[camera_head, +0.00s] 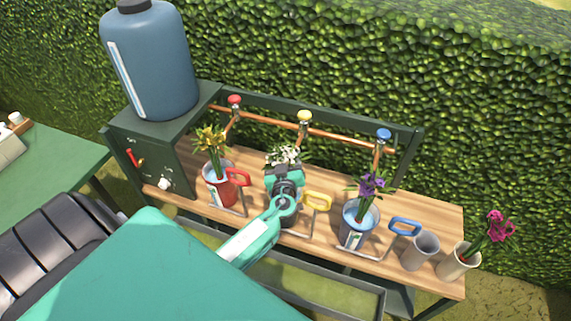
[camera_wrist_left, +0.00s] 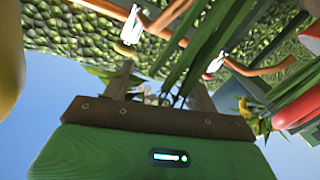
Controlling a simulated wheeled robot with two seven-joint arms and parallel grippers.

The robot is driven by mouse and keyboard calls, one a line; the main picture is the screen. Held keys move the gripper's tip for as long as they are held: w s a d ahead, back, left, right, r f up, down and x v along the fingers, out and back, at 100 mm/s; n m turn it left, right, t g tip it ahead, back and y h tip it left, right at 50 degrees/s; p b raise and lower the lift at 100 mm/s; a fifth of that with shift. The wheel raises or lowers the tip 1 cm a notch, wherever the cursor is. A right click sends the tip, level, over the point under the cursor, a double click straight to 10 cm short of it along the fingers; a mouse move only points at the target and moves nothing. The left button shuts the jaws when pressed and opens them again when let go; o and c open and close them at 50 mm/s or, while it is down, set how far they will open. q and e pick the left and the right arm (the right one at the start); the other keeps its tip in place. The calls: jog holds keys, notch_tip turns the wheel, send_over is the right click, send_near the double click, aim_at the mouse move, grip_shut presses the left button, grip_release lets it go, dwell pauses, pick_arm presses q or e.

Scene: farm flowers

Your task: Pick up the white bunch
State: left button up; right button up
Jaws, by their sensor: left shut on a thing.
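The white bunch (camera_head: 286,154) shows above and behind my left gripper (camera_head: 285,172) in the head view, near the middle of the wooden bench. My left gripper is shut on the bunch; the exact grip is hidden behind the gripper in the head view. In the left wrist view, long green stems and leaves of the bunch (camera_wrist_left: 207,40) run close to the fingers. The bunch's lower stems and its container are mostly hidden by my arm in the head view. My right gripper is not in view.
A red-handled bucket with yellow flowers (camera_head: 211,143) stands left. A blue-handled bucket with purple flowers (camera_head: 371,184) stands right, then an empty grey cup (camera_head: 420,250) and a pot with magenta flowers (camera_head: 500,227). Copper taps (camera_head: 304,118) and a hedge (camera_head: 400,60) stand behind.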

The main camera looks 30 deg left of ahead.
pick_arm(q)
notch_tip(320, 180, up, 20)
jog(key=b, duration=0.1)
jog(key=shift+f+b, duration=0.2)
jog(key=shift+b, duration=0.15)
